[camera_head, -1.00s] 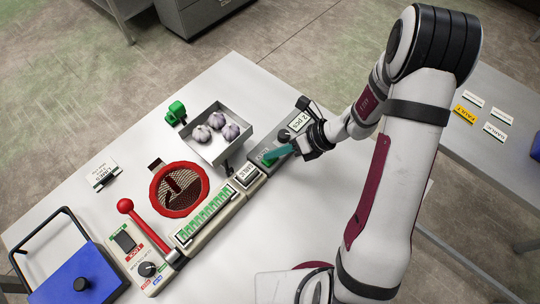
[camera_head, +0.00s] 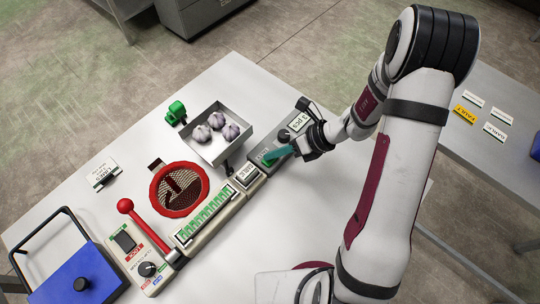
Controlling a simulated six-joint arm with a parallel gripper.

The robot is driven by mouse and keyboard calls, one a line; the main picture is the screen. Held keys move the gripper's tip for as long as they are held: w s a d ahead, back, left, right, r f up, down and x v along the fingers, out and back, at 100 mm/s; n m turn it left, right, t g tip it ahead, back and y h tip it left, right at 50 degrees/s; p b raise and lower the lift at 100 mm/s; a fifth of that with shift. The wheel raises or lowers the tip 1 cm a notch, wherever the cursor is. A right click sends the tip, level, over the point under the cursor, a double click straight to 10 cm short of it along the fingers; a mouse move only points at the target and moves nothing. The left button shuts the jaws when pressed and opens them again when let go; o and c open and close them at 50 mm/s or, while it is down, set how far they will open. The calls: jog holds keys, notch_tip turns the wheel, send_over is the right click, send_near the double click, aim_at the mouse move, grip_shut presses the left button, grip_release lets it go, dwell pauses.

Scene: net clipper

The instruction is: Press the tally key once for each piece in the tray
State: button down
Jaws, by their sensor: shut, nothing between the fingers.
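The green tally key (camera_head: 267,161) is on the unit's near-left part. My gripper (camera_head: 272,156) is shut and empty, its teal fingertips at the key. I cannot tell whether they touch it or whether the key is down, because the fingers partly cover it.
A label block (camera_head: 247,175) and a green-striped strip (camera_head: 206,214) run left from the tally unit. A red-rimmed mesh basket (camera_head: 179,190), a red-knobbed lever (camera_head: 126,206) and a blue box (camera_head: 82,283) stand further left. A green object (camera_head: 176,111) is behind. The front table is clear.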

aim_at(274, 160)
jog(key=shift+r, duration=0.7)
jog(key=shift+r, duration=2.5)
jog(key=shift+r, duration=0.1)
jog(key=s+d+r+n+h, duration=0.1)
jog(key=s+r+n+h, duration=0.2)
jog(key=s+n, duration=0.7)
jog(key=s+d+r+n+g+h, duration=0.1)
jog(key=s+d+r+n+h, duration=0.1)
jog(key=s+r+n+h, duration=0.2)
jog(key=s+r+n, duration=0.3)
jog(key=s+n, duration=0.3)
jog(key=n, duration=0.3)
jog(key=shift+s+r+g, duration=0.3)
jog(key=shift+s+r, duration=0.05)
jog(key=shift+s, duration=0.05)
